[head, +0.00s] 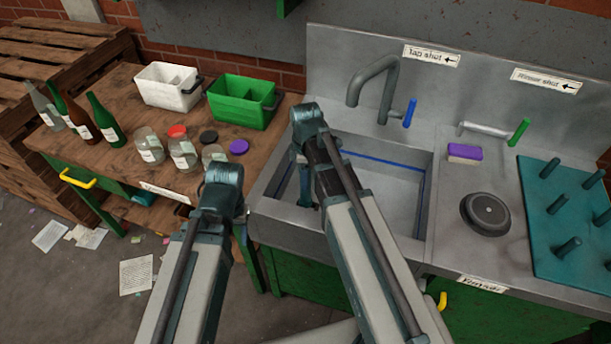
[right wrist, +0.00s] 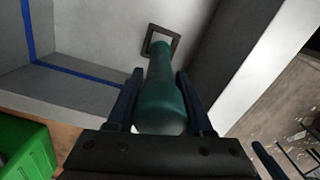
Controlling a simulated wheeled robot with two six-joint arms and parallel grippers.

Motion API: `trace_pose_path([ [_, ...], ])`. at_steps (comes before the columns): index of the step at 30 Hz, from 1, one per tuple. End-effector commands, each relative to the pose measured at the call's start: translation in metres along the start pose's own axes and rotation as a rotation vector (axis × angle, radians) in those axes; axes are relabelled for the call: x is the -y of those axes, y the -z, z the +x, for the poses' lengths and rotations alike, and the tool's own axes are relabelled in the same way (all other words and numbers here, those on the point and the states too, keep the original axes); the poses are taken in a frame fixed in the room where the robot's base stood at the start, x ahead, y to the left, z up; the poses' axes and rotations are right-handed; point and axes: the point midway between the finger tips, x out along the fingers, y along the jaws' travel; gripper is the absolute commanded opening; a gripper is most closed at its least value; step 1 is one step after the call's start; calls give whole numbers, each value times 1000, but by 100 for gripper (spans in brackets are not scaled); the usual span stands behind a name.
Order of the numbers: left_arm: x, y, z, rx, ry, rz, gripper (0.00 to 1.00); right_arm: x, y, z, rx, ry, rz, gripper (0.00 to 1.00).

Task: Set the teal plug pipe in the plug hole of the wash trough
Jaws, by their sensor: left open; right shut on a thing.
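The teal plug pipe (right wrist: 162,95) stands between the fingers of my right gripper (right wrist: 165,105), which is shut on it. Its narrow end points at the square dark-rimmed plug hole (right wrist: 176,44) and overlaps it in the right wrist view; I cannot tell whether it is inside. In the head view my right gripper (head: 306,190) reaches down into the wash trough (head: 398,190), and my arm hides the pipe and the hole. My left gripper (head: 257,272) is open and hangs by the trough's front left corner.
A grey tap (head: 375,85) with a blue lever rises behind the trough. To the right are a purple sponge (head: 464,152), a round black disc (head: 486,213) and a teal peg board (head: 560,215). Bottles, jars and a green crate (head: 243,100) stand on the left table.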

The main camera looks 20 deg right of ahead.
Motion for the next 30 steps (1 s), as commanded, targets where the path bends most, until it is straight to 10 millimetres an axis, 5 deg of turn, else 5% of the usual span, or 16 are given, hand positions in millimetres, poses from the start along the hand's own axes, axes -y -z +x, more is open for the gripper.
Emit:
trace_pose_path([
  [30,-2,1,21,0,0,0,50,0,0,21,0,0,0,12],
])
